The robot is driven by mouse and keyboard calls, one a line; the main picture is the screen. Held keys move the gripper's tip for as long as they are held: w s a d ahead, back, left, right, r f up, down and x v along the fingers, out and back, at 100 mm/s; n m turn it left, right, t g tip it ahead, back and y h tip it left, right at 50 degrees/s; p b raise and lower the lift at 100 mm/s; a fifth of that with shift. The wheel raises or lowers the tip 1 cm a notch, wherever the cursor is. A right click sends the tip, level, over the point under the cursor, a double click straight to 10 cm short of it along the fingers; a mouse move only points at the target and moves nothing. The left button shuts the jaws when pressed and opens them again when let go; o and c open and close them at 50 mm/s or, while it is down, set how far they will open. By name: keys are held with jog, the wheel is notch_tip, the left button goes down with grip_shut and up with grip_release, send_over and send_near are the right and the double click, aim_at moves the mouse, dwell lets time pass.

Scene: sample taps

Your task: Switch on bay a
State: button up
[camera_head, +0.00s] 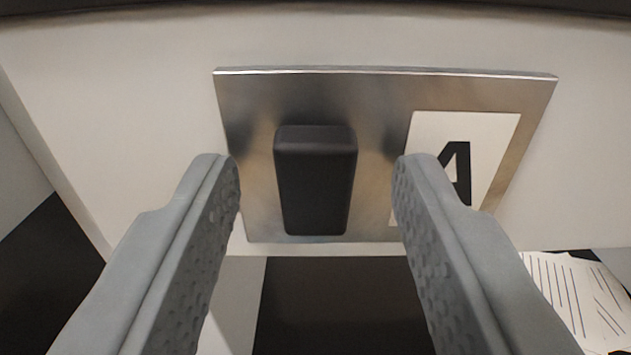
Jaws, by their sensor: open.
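A black rocker-like switch block (316,182) sits on a brushed metal plate (385,92) on a pale panel. A white label with a black letter A (487,135) is on the plate, to the right of the switch. My gripper (316,180) is open, with one grey finger to the left of the switch and one to the right. Neither finger visibly touches the switch. The right finger hides the lower left part of the label. Whether the switch is on or off cannot be told.
The pale panel (110,110) spreads around the plate. A sheet of lined paper (575,295) shows at the lower right. Dark areas show below the panel and at the lower left.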

jog(key=shift+c, duration=0.2)
grip_shut()
jog(key=shift+r+g, duration=0.2)
jog(key=shift+g, duration=0.5)
jog(key=shift+o, duration=0.2)
grip_release()
